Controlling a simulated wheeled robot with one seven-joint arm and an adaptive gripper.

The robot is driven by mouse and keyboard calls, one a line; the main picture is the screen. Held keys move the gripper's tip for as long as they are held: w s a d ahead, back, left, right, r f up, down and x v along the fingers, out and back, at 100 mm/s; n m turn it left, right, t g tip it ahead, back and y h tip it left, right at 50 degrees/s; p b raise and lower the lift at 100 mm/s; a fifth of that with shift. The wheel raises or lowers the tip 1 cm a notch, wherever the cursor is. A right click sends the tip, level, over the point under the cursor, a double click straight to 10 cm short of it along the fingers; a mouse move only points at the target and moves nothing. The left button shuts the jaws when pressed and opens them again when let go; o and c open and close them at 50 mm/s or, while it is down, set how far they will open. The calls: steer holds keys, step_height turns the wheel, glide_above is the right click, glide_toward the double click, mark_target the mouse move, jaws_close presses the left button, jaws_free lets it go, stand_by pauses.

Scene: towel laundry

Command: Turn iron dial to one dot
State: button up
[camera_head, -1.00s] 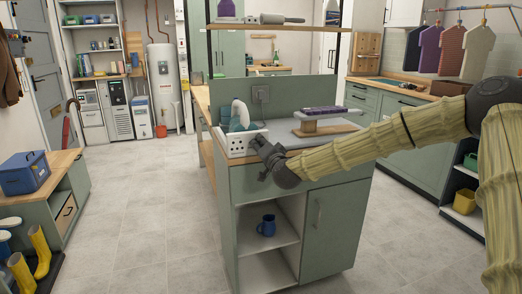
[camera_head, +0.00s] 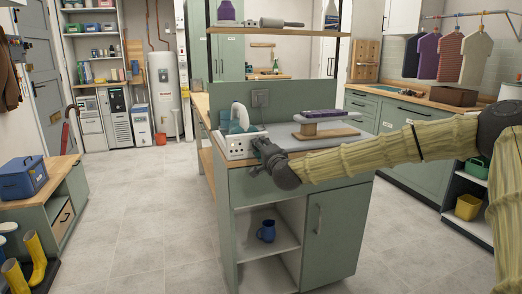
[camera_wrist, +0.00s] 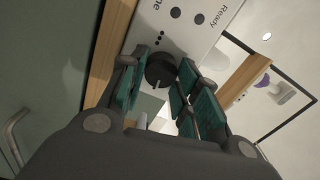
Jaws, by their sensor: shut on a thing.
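The iron station (camera_head: 238,149) is a white box at the left end of the island top, with a teal and white iron (camera_head: 238,118) on it. My gripper (camera_head: 257,152) is at the right end of the station's front face. In the wrist view, the black dial (camera_wrist: 160,69) sits between the teal-padded fingers of my gripper (camera_wrist: 158,88), which is shut on it. A pale pointer mark shows on the dial's lower side in the picture. Other dial marks are hidden by the fingers.
The panel (camera_wrist: 187,30) also bears round grey spots and the word "Ready". A small ironing board (camera_head: 318,124) with a folded purple cloth stands right of the station, behind my arm. A blue mug (camera_head: 266,231) is on the shelf below. The floor left of the island is clear.

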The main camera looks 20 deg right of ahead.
steer(key=o, duration=1)
steer(key=shift+d, duration=0.1)
steer(key=shift+s, duration=0.15)
steer(key=s, duration=1.1)
steer(key=shift+s+d, duration=0.15)
steer(key=shift+s, duration=0.2)
